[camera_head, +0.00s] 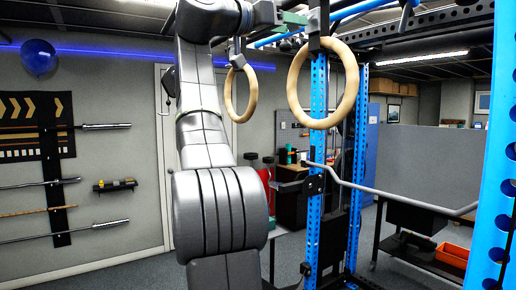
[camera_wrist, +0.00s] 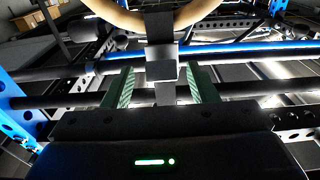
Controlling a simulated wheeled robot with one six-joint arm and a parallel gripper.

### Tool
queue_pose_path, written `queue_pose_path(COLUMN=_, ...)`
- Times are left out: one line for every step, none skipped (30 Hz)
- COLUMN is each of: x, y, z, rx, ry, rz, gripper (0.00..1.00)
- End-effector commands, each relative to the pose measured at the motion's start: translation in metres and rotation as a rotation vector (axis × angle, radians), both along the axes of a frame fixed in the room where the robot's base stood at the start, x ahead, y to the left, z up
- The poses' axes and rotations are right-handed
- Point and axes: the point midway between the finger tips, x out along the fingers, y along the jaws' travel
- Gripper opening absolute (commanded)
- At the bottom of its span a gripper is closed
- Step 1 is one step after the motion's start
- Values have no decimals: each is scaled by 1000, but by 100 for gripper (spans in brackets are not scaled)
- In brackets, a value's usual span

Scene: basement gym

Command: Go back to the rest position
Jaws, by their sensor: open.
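My gripper (camera_wrist: 160,75) is open in the wrist view. Its two green-padded fingers stand apart on either side of a dark strap and its buckle (camera_wrist: 161,62), with a visible gap to each side. A wooden gym ring (camera_wrist: 150,18) hangs from that strap and is cut off by the top edge. In the head view my arm rises in front and bends right at the top, with the gripper (camera_head: 296,20) by the strap above the nearer wooden ring (camera_head: 291,90). A second ring (camera_head: 228,95) hangs to its left, close to my arm.
Blue rack uprights (camera_head: 318,170) stand beside the rings and at the right edge (camera_head: 497,150). A grey bar (camera_head: 400,195) juts out right. Barbells (camera_head: 60,183) hang on the left wall. An orange bin (camera_head: 452,254) sits low at right. Rack bars (camera_wrist: 60,70) surround the gripper.

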Motion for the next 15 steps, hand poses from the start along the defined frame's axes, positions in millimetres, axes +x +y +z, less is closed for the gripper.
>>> queue_pose_path(x=0, y=-1, z=-1, rx=-7, ry=-2, rz=-1, gripper=53)
queue_pose_path(x=0, y=-1, z=-1, rx=-12, ry=-5, rz=-2, gripper=53)
queue_pose_path(x=0, y=-1, z=-1, rx=-18, ry=-9, rz=-2, gripper=53)
queue_pose_path(x=0, y=-1, z=-1, rx=-21, ry=-12, rz=-2, gripper=53)
queue_pose_path(x=0, y=-1, z=-2, rx=-25, ry=-14, rz=-2, gripper=53)
queue_pose_path(x=1, y=-1, z=-3, rx=-30, ry=-18, rz=-2, gripper=53)
queue_pose_path(x=1, y=-1, z=-3, rx=-36, ry=-20, rz=-1, gripper=53)
queue_pose_path(x=0, y=-2, z=-3, rx=-40, ry=-25, rz=-1, gripper=53)
queue_pose_path(x=0, y=-2, z=-4, rx=-46, ry=-28, rz=-2, gripper=53)
queue_pose_path(x=1, y=-2, z=-5, rx=-50, ry=-31, rz=-2, gripper=53)
queue_pose_path(x=1, y=-3, z=-6, rx=-56, ry=-34, rz=-1, gripper=53)
queue_pose_path(x=1, y=-3, z=-6, rx=-62, ry=-38, rz=0, gripper=53)
queue_pose_path(x=1, y=-3, z=-7, rx=-67, ry=-42, rz=0, gripper=53)
queue_pose_path(x=1, y=-3, z=-8, rx=-72, ry=-45, rz=0, gripper=53)
queue_pose_path(x=2, y=-4, z=-9, rx=-81, ry=-50, rz=0, gripper=53)
